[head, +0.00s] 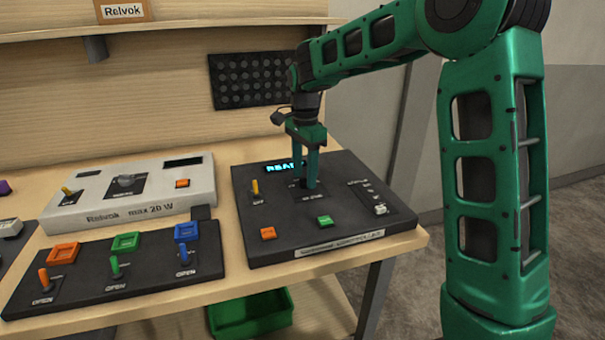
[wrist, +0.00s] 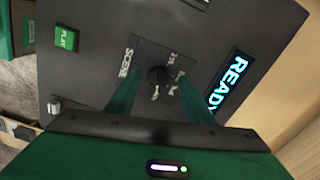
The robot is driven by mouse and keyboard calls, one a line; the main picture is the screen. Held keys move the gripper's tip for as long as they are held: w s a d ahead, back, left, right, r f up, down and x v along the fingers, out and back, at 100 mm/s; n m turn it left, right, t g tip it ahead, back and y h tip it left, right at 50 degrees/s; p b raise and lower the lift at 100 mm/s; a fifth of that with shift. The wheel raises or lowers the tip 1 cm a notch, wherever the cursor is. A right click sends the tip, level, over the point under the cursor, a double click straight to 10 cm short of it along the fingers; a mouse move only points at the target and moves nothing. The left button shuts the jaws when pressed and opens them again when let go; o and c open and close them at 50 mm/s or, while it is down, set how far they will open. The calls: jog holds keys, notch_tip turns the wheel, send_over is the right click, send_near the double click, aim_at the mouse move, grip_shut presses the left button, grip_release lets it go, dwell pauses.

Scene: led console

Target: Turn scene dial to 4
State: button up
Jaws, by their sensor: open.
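The scene dial (wrist: 160,76) is a dark round knob on the dark console (head: 262,208). In the wrist view it has the label SCENE beside it and small white numerals around it, too small to read surely. My gripper (head: 308,184) points down over the dial in the head view and mostly hides it. In the wrist view my gripper (wrist: 162,97) has its two green fingers apart, one on each side of the dial. I cannot tell whether they touch it. A lit display (wrist: 228,82) on the console reads READY.
The console also carries a yellow lever (head: 255,188), an orange button (head: 268,233), a green PLAY button (head: 325,221) and a white slider (head: 380,209). A white Relvok box (head: 140,214) and a dark panel with coloured levers (head: 90,290) stand to the left.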

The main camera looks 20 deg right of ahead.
jog(key=shift+r, duration=0.1)
notch_tip(320, 180, up, 10)
jog(key=shift+r, duration=0.25)
dwell(0.5)
jog(key=s+d+f+n+h, duration=0.1)
jog(key=s+d+n, duration=0.1)
jog(key=s+d, duration=0.65)
jog(key=s+d+f+n, duration=0.2)
jog(key=s+d, duration=0.4)
jog(key=s, duration=0.5)
jog(key=s+d+f+n, duration=0.1)
jog(key=s+f, duration=0.2)
jog(key=s, duration=0.3)
jog(key=s+d+f+n, duration=0.1)
jog(key=s+f+n, duration=0.1)
jog(key=s, duration=0.5)
jog(key=s+d+f+n+y, duration=0.1)
jog(key=s+f, duration=0.3)
jog(key=s, duration=0.3)
jog(key=shift+n, duration=0.4)
